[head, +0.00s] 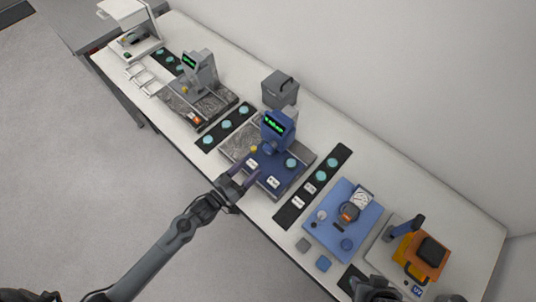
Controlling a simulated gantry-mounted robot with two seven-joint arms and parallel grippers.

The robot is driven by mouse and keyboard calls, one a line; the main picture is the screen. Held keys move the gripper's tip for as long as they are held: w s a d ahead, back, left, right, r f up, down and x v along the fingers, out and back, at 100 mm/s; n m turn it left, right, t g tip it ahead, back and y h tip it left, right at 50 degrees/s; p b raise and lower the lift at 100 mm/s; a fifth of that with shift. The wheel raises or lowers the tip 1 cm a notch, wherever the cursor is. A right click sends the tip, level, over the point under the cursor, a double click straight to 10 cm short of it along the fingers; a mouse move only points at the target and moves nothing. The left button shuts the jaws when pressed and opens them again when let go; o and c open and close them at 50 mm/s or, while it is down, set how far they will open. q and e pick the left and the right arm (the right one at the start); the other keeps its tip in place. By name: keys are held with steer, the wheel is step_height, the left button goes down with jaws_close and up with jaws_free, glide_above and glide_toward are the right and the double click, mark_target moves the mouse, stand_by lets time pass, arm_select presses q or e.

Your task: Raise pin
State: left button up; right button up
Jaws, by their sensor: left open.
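A blue instrument (277,133) with a lit green display stands on a stone-topped base at the middle of the bench. I cannot make out a pin for certain. My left gripper (241,178) is open, with its fingers at the front left edge of this plate; I cannot tell whether they touch it. Nothing shows between the fingers. A dark part at the bottom edge, probably my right gripper (375,290), is cut off, and its jaws cannot be read.
A grey instrument (200,70) on a similar base stands further left. Black strips (226,126) with teal discs lie between the stations. A blue panel with a dial (343,225) and an orange device (424,257) are at the right. Open floor lies in front of the bench.

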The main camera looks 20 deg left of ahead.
mark_target(266, 150)
arm_select(q)
steer(key=x, duration=0.7)
steer(key=p+x, duration=0.1)
steer(key=x, duration=0.3)
steer(key=shift+w+a+r, duration=0.15)
steer(key=shift+r, duration=0.15)
steer(key=c, duration=1)
